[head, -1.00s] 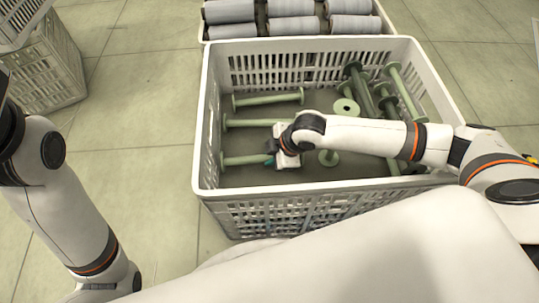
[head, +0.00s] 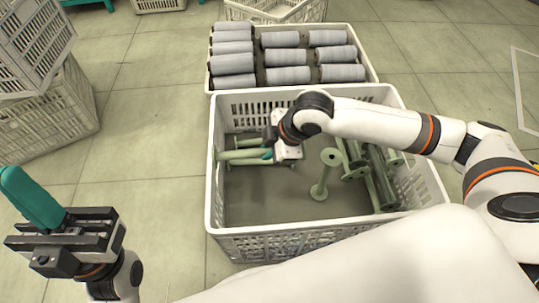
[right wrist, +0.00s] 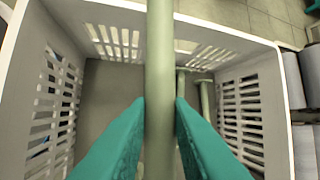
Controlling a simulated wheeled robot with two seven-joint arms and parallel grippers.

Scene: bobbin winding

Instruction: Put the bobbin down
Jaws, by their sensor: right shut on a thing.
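My right gripper (head: 268,150) is inside the white slatted crate (head: 330,232), at its left side, partly hidden by its own wrist. In the right wrist view its teal fingers (right wrist: 160,118) are shut on the shaft of a pale green bobbin (right wrist: 160,60). The shaft runs lengthwise through that view, and its ends are not clear there. Several green bobbins (head: 245,154) lie at the crate's left, close to the gripper; which one is held is hard to tell in the head view. My left gripper (head: 62,228) is raised at lower left, away from the crate, with one teal finger plain.
One bobbin (head: 322,175) stands tilted near the crate's middle. Several darker green bobbins (head: 375,180) are heaped at its right. Bare floor shows in the crate's front left. A tray of grey wound bobbins (head: 285,75) stands behind. Stacked crates (head: 45,105) are at far left.

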